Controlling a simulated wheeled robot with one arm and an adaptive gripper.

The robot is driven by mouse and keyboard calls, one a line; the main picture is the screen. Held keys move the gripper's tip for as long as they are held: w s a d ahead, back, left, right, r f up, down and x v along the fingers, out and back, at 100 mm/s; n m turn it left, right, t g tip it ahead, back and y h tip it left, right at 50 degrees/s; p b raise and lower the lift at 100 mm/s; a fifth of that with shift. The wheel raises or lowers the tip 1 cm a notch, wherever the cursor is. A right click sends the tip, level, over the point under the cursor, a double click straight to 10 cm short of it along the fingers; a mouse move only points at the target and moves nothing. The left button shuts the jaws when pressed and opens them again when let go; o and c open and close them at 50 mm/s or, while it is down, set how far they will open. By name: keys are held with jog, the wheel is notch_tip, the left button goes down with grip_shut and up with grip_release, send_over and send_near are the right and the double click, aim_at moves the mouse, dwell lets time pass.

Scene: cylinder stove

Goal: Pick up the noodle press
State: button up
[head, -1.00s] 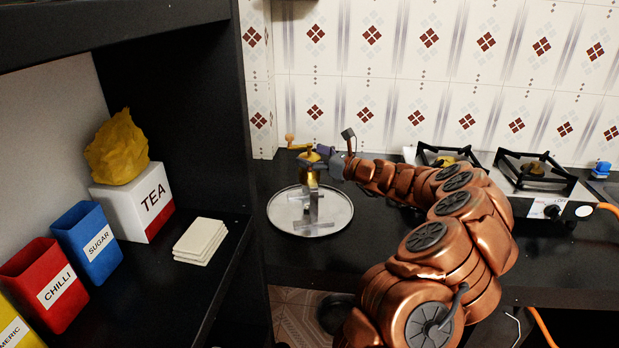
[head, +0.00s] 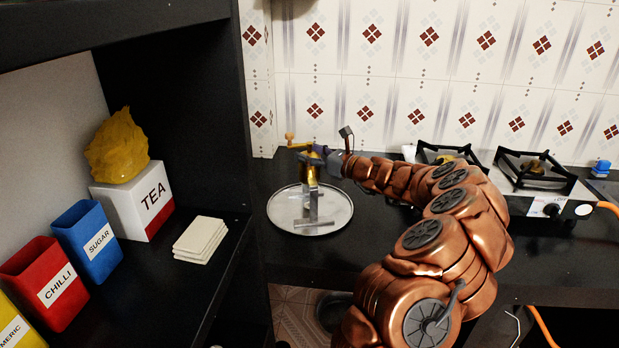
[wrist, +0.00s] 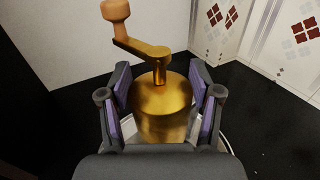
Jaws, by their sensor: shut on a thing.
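The noodle press is a brass cylinder with a crank and a wooden knob; in the wrist view its body (wrist: 163,108) stands between the finger pads. In the head view the press (head: 310,175) is at the counter's left end, over the round steel plate (head: 283,222), with grey metal legs below it. I cannot tell whether the legs touch the plate. My gripper (head: 318,156) reaches in from the right and is shut on the upper body. It also shows in the wrist view (wrist: 163,92), one finger on each side. The press's lower part is hidden in the wrist view.
A gas stove (head: 543,205) with black pan supports stands on the counter to the right. A black shelf at left holds a white TEA box (head: 130,207), blue SUGAR (head: 88,243) and red CHILLI (head: 46,290) containers, and pale tiles (head: 202,238). A tiled wall is close behind.

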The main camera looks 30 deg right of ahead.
grip_shut()
jog(key=shift+r, duration=0.1)
